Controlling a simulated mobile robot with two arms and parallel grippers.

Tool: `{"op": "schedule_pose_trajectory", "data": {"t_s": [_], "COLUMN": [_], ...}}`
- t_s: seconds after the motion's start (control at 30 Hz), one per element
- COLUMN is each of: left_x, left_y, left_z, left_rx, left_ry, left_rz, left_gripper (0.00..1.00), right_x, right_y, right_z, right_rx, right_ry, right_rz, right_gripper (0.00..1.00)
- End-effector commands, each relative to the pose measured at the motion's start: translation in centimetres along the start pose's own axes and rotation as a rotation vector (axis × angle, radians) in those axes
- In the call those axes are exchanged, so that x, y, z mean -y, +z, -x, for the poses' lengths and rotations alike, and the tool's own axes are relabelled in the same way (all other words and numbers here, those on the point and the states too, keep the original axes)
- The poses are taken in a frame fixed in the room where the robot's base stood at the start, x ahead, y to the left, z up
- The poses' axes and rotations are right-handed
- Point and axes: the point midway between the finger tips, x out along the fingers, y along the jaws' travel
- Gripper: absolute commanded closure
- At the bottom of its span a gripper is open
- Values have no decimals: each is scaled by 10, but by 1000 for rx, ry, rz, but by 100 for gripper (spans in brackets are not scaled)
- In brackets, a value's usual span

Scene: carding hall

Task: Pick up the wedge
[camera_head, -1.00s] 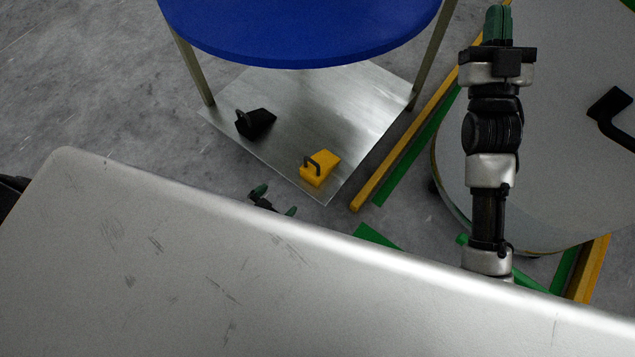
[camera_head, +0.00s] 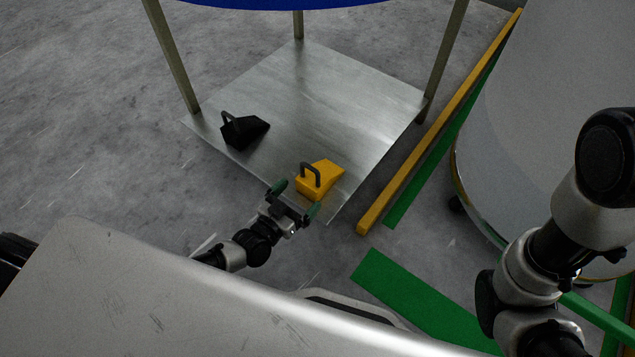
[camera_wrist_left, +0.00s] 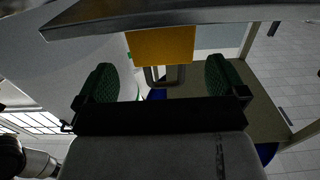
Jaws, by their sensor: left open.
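A yellow wedge (camera_head: 325,180) with a dark handle on top sits on the metal plate (camera_head: 300,95) near its front corner. A similar black wedge (camera_head: 248,132) with a handle sits on the plate to its left. My left gripper (camera_head: 296,199) is open and empty, just in front of the yellow wedge, its fingertips apart on either side. In the left wrist view the yellow wedge (camera_wrist_left: 160,46) and its handle appear ahead, between the two green fingers (camera_wrist_left: 160,82). No contact is visible. My right arm shows at the right, but its gripper is out of view.
A blue round top (camera_head: 290,4) on metal legs stands over the plate; legs rise at the plate's corners. A yellow rail (camera_head: 440,125) and green strip run along the right. A large grey cylinder (camera_head: 545,120) stands beyond them. Bare floor lies to the left.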

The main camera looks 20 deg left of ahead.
Motion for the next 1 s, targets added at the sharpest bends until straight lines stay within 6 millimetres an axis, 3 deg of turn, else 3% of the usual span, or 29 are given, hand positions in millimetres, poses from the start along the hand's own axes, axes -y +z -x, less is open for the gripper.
{"op": "schedule_pose_trajectory", "data": {"t_s": [0.2, 0.43, 0.73, 1.0], "left_x": [1, 3, 2, 2], "left_y": [3, 0, -2, -2], "left_z": [-21, -52, -56, -56], "left_rx": [-3, -1, 2, 2], "left_ry": [1, 1, 2, 2], "left_rz": [1, -1, -1, -1], "left_gripper": [0, 0, 0, 41], "right_x": [4, 8, 8, 8], "right_y": [-12, -17, -16, -17], "right_z": [3, 22, 21, 21], "right_rx": [-34, -28, -28, -29], "right_ry": [-12, -11, -11, -11], "right_rz": [5, 4, 4, 4], "right_gripper": [100, 100, 100, 100]}}
